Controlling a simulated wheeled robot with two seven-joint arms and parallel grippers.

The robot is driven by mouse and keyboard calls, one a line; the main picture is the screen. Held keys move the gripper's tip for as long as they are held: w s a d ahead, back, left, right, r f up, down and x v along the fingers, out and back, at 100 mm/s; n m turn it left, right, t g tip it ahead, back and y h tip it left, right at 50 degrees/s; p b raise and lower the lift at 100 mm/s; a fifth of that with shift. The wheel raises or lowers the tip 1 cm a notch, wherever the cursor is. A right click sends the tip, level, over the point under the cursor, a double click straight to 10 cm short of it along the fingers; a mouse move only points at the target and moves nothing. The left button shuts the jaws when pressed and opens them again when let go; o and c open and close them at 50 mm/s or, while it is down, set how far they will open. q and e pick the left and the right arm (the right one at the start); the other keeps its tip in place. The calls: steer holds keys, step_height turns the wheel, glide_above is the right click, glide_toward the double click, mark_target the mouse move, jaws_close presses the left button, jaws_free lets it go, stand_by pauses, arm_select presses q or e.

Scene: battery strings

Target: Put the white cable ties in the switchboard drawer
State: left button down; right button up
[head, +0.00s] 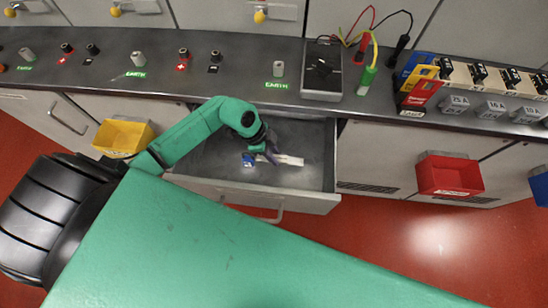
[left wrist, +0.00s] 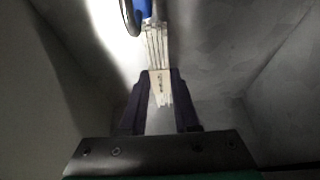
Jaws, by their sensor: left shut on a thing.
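The switchboard drawer (head: 318,201) stands pulled open below the counter. My left gripper (head: 270,157) reaches down into it. In the left wrist view, the left gripper (left wrist: 160,80) is shut on the white cable ties (left wrist: 158,50), a thin bundle between its dark fingertips. In the head view the white cable ties (head: 291,160) stick out to the right of the gripper, inside the drawer's outline. I cannot tell whether they touch the drawer floor. My right gripper is not in view.
A small blue thing (head: 248,159) lies in the drawer, near the gripper; its blue part (left wrist: 142,8) shows beyond the ties. A yellow bin (head: 123,136) hangs left, a red bin (head: 449,176) right. A meter (head: 322,72) sits on the counter above.

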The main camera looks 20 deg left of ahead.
arm_select(q)
steer(key=shift+f, duration=1.45)
steer(key=c, duration=0.6)
jaws_free()
steer(key=shift+f, duration=0.1)
steer(key=shift+c, duration=0.2)
steer(key=v, duration=1.2)
steer(key=shift+r, duration=0.2)
